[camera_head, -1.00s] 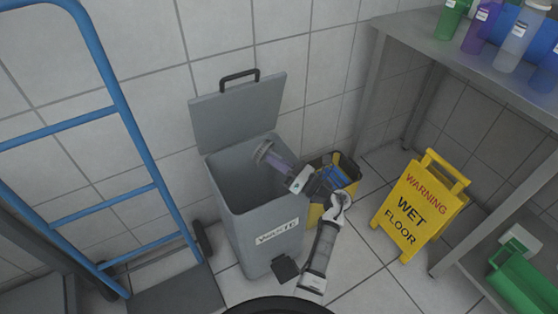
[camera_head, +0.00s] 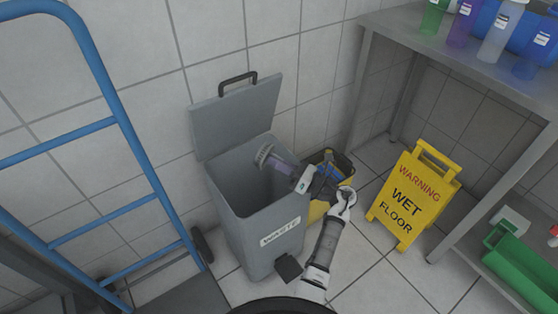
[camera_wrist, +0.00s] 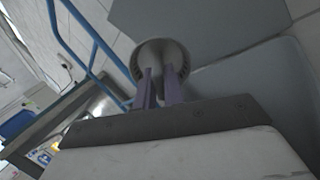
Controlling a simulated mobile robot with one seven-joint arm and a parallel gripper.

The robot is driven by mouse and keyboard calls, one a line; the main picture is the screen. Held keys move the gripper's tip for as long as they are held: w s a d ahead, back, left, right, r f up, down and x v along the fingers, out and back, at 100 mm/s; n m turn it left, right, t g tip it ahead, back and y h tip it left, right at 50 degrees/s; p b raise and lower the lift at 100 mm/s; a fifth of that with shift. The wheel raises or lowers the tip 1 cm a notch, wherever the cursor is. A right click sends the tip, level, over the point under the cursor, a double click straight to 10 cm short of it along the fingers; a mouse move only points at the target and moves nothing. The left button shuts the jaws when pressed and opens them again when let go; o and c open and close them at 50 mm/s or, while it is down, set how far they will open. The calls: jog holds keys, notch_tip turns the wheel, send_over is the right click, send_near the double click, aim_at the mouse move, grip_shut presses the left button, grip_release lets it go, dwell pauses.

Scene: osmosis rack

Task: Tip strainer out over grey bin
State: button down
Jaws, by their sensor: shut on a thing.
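The grey bin (camera_head: 256,226) stands against the tiled wall with its lid (camera_head: 236,117) raised and a "WASTE" label on its front. My gripper (camera_head: 283,166) reaches over the bin's opening from the right. It is shut on the strainer (camera_head: 264,155), a round grey piece held out over the open bin. In the wrist view the strainer (camera_wrist: 160,54) sits at the tips of the purple fingers, with a ribbed rim. Its inside is too small to make out, so I cannot tell whether anything is in it.
A yellow bucket (camera_head: 318,211) stands right of the bin. A yellow wet-floor sign (camera_head: 411,199) stands farther right, before a steel table (camera_head: 400,25) with bottles. A blue hand truck (camera_head: 126,128) is at left. A green crate (camera_head: 515,265) sits on the lower shelf at right.

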jog(key=shift+s+d+r+g+h+p, duration=0.15)
jog(key=shift+r+h+p, duration=0.25)
jog(key=shift+p, duration=0.65)
jog(key=shift+s+d+r+g+h+p, duration=0.1)
jog(key=shift+r+g+h+p, duration=0.3)
jog(key=shift+p, duration=0.65)
jog(key=shift+s+d+r+t+h+p, duration=0.1)
jog(key=shift+r+h+p, duration=0.1)
jog(key=shift+r+p, duration=0.6)
jog(key=r+h+p, duration=0.1)
jog(key=p, duration=0.2)
jog(key=s+g+h+p, duration=0.1)
jog(key=p, duration=0.3)
jog(key=r+h+p, duration=0.1)
jog(key=p, duration=0.2)
jog(key=shift+s+d+r+g+h, duration=0.15)
jog(key=shift+d+r+g+h, duration=0.15)
jog(key=shift+r+g, duration=0.05)
jog(key=s+d+r+g+h+p, duration=0.1)
jog(key=s+r+g+h+p, duration=0.2)
jog(key=r+h+p, duration=0.3)
jog(key=shift+s+d+g+h+p, duration=0.4)
jog(key=shift+s+h+p, duration=0.15)
jog(key=shift+s+h, duration=0.4)
jog(key=shift+w, duration=0.1)
